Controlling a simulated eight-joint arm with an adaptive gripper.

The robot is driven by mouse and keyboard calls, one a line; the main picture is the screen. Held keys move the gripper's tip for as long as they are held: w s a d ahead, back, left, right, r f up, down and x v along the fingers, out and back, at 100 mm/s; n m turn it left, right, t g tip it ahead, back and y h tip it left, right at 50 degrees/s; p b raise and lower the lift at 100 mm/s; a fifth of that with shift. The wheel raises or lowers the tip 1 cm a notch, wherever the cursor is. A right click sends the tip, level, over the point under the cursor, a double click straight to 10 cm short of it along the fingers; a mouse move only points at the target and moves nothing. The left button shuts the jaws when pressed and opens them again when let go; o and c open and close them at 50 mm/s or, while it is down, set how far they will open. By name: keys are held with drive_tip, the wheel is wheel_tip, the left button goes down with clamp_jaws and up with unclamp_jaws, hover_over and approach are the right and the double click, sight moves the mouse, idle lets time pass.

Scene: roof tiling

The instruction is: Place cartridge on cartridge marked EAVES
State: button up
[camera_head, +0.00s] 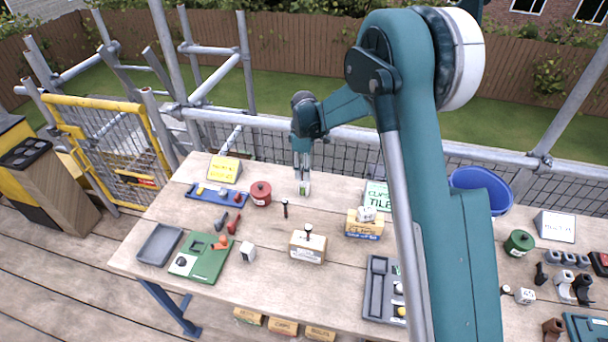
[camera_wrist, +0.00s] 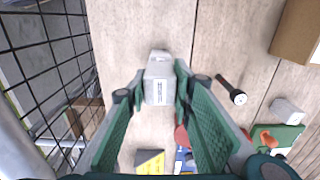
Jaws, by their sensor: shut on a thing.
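My gripper (camera_head: 303,174) is over the far middle of the workbench, pointing down. Its green fingers (camera_wrist: 160,90) are shut on a light grey cartridge (camera_wrist: 159,66) with a small printed label. The held cartridge (camera_head: 304,188) also shows below the fingertips in the head view, with a green mark on it. I cannot tell whether it touches the bench top. A white block (camera_head: 248,252) stands near the green tray, and a whitish piece (camera_head: 367,213) sits on a yellow-and-wood box. I cannot read the word EAVES on anything.
A red pot (camera_head: 261,193) and a blue tray (camera_head: 216,195) stand left of the gripper. A wooden box (camera_head: 307,246) stands nearer. My arm hides part of the bench's right side. Mesh fencing runs behind the bench.

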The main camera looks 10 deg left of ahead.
drive_tip(key=shift+f, duration=1.1)
drive_tip(key=shift+f, duration=0.15)
drive_tip(key=o, duration=0.9)
drive_tip(key=shift+r, duration=0.2)
wheel_tip(320, 180, up, 12)
drive_tip(key=shift+d, duration=0.1)
idle(0.4)
